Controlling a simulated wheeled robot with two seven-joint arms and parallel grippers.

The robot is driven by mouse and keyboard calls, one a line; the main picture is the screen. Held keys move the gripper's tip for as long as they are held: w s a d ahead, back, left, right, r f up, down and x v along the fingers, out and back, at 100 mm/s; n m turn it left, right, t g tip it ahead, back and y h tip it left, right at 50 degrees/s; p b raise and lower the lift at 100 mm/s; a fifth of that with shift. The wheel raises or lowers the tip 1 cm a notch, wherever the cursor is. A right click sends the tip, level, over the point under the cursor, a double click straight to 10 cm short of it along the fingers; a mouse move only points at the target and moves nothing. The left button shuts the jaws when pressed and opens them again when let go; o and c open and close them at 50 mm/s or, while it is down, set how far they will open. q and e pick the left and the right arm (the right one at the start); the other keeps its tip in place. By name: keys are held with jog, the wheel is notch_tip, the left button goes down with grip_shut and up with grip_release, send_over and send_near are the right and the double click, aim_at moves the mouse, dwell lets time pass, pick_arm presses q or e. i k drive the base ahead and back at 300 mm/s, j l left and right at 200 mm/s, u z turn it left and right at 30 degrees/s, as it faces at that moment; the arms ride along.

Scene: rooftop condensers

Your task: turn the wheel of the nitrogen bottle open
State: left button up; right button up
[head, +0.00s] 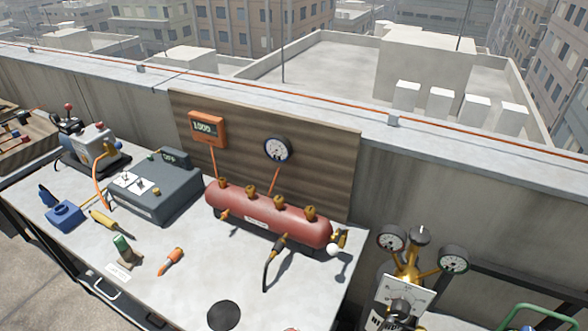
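The nitrogen bottle's brass regulator (408,268) stands at the lower right, beyond the bench's right end. It carries two round gauges, a left one (391,239) and a right one (453,260). Dark lettering below is cut off by the bottom edge, and the bottle's body is mostly hidden. Neither gripper is in view.
A grey bench (190,285) holds a red manifold (266,216), a dark box (155,192), a pump (95,145) and loose hand tools. A wooden board (325,165) behind carries an orange display (208,129) and a gauge (277,149). A green rail (535,308) is at lower right.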

aim_at(420, 236)
jog(key=z, duration=0.75)
